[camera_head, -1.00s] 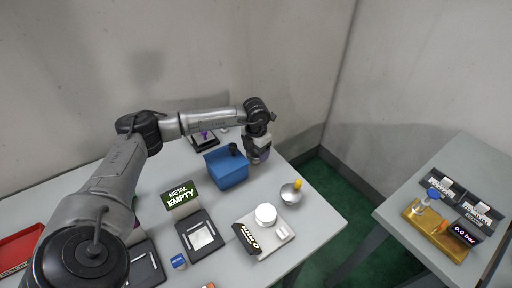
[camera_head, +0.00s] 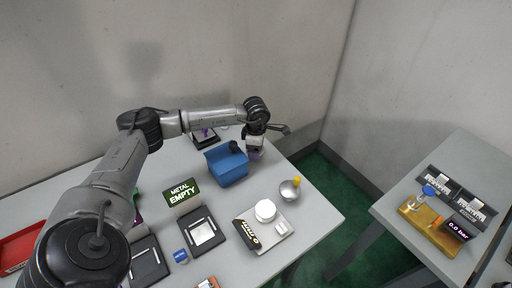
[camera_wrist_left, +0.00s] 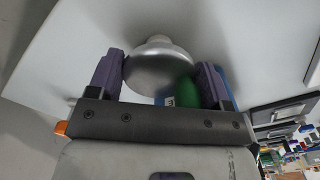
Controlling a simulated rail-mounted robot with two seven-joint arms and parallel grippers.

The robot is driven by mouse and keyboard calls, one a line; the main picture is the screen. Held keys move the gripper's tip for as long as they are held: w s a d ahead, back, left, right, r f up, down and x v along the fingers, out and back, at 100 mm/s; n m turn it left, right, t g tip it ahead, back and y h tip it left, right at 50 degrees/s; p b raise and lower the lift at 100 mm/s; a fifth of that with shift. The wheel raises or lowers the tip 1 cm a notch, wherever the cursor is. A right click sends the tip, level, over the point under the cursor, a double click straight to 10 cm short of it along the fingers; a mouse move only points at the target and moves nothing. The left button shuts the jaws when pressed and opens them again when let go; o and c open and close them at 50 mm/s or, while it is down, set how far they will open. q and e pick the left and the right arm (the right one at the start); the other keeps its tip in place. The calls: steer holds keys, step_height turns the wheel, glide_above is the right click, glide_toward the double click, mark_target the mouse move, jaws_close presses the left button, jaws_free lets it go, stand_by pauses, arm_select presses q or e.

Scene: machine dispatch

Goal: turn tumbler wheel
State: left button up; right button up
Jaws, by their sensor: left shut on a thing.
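The blue box-shaped tumbler (camera_head: 228,168) stands near the back edge of the table, with a dark round part (camera_head: 234,147) on top. My left gripper (camera_head: 254,154) is at the tumbler's right side, pointing down. In the left wrist view its two purple fingers (camera_wrist_left: 161,80) are shut on a silver round wheel (camera_wrist_left: 158,68) with a short neck. A green rounded piece (camera_wrist_left: 187,93) shows beside the wheel, near the right finger. In the head view the wheel is hidden by the gripper. My right gripper is not in view.
A metal bowl with a yellow piece (camera_head: 290,190), a scale with a white round container (camera_head: 266,211) and a sign reading "METAL EMPTY" (camera_head: 182,194) stand in front. A red tray (camera_head: 20,246) is at the left. A second table (camera_head: 455,150) with equipment is at the right.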

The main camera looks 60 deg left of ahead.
arm_select(q)
steer(key=m, duration=0.6)
steer(key=shift+m, duration=0.3)
steer(key=m, duration=0.3)
steer(key=shift+s+m, duration=0.1)
steer(key=shift+m, duration=0.2)
steer(key=m, duration=0.3)
steer(key=shift+m+b, duration=0.3)
steer(key=m, duration=0.3)
steer(key=shift+s+m, duration=0.1)
steer(key=shift+m, duration=0.2)
steer(key=m, duration=0.3)
steer(key=shift+m+b, duration=0.3)
steer(key=shift+b, duration=0.05)
steer(key=m, duration=0.3)
steer(key=shift+r, duration=0.1)
steer(key=shift+m, duration=0.5)
